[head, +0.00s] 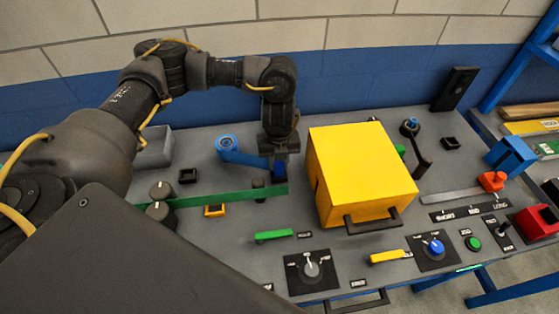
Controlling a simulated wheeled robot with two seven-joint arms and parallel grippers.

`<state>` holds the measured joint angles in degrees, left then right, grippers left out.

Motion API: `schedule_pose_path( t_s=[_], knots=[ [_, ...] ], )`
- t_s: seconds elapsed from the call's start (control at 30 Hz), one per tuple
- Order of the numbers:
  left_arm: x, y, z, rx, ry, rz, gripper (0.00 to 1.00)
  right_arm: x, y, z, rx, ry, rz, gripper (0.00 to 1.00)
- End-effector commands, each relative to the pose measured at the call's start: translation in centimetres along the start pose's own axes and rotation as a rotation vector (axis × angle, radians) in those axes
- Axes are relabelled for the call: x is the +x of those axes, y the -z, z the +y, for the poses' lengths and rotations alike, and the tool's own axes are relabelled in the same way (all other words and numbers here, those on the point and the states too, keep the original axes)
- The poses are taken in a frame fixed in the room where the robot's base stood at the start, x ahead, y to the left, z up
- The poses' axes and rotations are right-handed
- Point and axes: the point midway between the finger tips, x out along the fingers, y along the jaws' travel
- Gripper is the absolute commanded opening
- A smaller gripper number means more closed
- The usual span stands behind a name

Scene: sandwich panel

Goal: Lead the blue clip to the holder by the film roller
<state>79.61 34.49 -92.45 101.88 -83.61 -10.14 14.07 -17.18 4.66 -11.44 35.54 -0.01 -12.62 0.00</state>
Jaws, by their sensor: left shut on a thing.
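My left gripper (279,160) points down over the panel, just left of the yellow box. It is shut on the blue clip (279,171), which shows only partly below the jaws. A blue film roll (228,142) stands to the left, and its blue film (250,158) runs to the clip. A small black square holder (188,176) lies left of the roll, and a yellow-rimmed one (214,210) lies nearer the front. I cannot tell which is the clip's holder. My right gripper is not in view.
A green band (220,196) runs past dark rollers (161,190) in front of the clip. The large yellow box (360,170) with a black handle stands close right of the gripper. A grey bin (155,150) is at left. Knobs and levers line the front edge.

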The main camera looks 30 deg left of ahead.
Motion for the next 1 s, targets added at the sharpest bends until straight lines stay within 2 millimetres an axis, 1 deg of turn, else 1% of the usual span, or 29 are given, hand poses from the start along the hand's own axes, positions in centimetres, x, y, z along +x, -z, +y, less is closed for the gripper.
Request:
schedule_pose_path(
  t_s=[0.17,0.43,0.7,0.73,0.9,1.0],
  knots=[
    [0.4,0.0,0.0,0.0,0.0,0.0,0.0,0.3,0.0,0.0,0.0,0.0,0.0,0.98],
    [1.6,0.0,0.0,-0.001,0.0,0.0,0.0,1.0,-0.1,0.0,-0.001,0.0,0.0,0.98],
    [1.6,0.0,0.0,0.0,0.0,0.0,0.0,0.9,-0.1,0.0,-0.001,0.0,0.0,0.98],
    [1.6,0.0,0.0,0.0,0.0,0.0,0.31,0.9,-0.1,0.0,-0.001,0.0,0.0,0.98],
    [1.6,0.0,0.0,0.0,0.0,0.0,0.52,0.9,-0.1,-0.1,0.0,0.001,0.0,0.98],
    [1.6,0.0,0.0,0.0,0.0,0.0,0.52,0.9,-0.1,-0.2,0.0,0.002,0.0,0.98]
  ],
)
